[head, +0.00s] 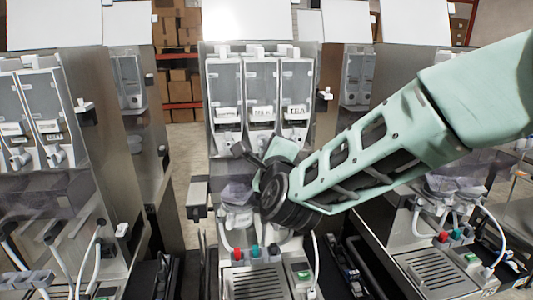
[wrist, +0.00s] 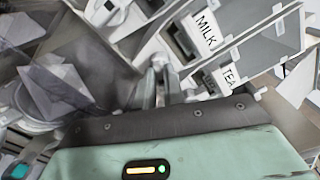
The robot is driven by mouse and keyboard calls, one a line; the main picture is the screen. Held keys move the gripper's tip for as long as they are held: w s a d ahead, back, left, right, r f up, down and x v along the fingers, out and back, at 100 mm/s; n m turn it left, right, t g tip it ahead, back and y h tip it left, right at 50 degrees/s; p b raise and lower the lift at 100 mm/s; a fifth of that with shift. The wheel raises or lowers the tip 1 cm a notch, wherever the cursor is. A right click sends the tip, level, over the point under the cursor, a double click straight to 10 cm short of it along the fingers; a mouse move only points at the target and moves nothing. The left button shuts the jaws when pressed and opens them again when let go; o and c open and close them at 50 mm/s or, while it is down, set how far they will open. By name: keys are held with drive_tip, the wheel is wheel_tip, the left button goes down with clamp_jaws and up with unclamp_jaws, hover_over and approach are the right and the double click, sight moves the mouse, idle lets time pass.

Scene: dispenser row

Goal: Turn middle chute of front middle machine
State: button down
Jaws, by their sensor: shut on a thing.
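The front middle machine (head: 212,95) faces me with three clear canisters side by side. The middle canister (head: 260,85) is labelled MILK, and its label also shows in the wrist view (wrist: 206,30). The right canister (head: 296,85) is labelled TEA. My gripper (head: 243,152) reaches in from the right, just below the canisters. In the wrist view its fingers (wrist: 158,84) are shut on a pale piece below the MILK canister, which appears to be the middle chute (wrist: 163,66). In the head view my wrist and fingers hide that chute.
A similar machine (head: 110,200) stands close on the left, another (head: 430,230) on the right. Below my gripper are hoses, coloured buttons (head: 256,251) and a drip grille (head: 255,282). Shelves with boxes (head: 180,50) stand behind. Room beside the gripper is tight.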

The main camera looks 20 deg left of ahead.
drive_tip(key=n+b, duration=0.7)
drive_tip(key=n, duration=1.5)
drive_tip(key=shift+n, duration=0.4)
idle(0.3)
drive_tip(key=c, duration=1.5)
unclamp_jaws()
